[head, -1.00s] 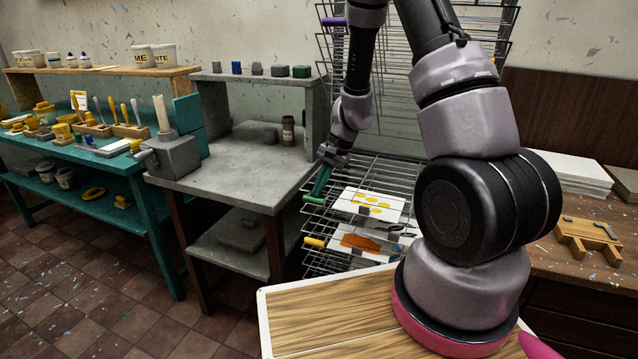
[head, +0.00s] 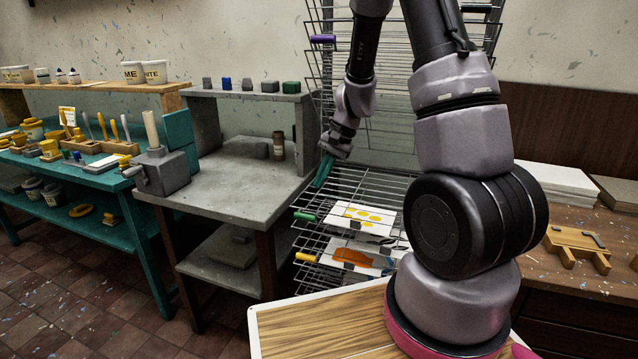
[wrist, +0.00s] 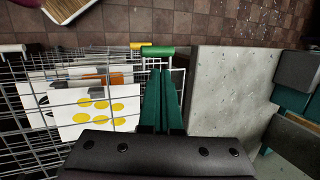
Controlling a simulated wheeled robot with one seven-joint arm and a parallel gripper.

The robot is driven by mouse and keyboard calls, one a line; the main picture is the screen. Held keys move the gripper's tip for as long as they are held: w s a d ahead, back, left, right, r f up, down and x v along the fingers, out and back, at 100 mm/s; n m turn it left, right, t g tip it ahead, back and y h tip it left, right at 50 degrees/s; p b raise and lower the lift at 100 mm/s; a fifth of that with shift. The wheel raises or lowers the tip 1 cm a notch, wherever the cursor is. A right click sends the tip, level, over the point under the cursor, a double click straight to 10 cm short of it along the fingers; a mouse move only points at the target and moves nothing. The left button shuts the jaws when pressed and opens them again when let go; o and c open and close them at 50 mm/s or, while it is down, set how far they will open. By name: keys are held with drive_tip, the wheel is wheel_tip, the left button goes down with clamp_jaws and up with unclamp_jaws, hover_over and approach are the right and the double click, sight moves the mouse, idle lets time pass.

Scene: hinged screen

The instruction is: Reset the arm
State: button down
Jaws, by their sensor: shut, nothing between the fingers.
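My gripper (head: 324,170) hangs from my bent arm, fingers pointing down, beside the left edge of the wire drying rack (head: 365,190). Its two green fingers are shut together with nothing between them. In the wrist view the gripper (wrist: 162,78) shows its fingers side by side, their tips near a green handle (wrist: 146,51) on the rack; whether they touch cannot be told. The same green handle (head: 305,216) shows in the head view below the fingers. Prints with yellow dots (head: 358,217) and an orange shape (head: 352,258) lie on the rack shelves.
A grey workbench (head: 240,185) stands left of the rack, with a small jar (head: 279,146) and a shelf of coloured blocks (head: 247,85). A teal bench (head: 100,178) with tools is farther left. A wooden counter (head: 570,225) is at right. Upper rack shelves are tilted up.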

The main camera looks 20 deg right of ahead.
drive_tip(key=s+r+n+t, duration=0.1)
drive_tip(key=s+r, duration=0.2)
drive_tip(key=r, duration=0.5)
drive_tip(key=s+r+n+t, duration=0.1)
drive_tip(key=s+r, duration=0.2)
drive_tip(key=r, duration=0.6)
drive_tip(key=s+d+r+n+t+h, duration=0.1)
drive_tip(key=s+r+t, duration=0.3)
drive_tip(key=s+r, duration=0.7)
drive_tip(key=s+d+h, duration=0.1)
drive_tip(key=s, duration=0.2)
drive_tip(key=shift+s+d+r+h, duration=0.15)
drive_tip(key=shift+d+r+h, duration=0.1)
drive_tip(key=shift+r+h, duration=0.1)
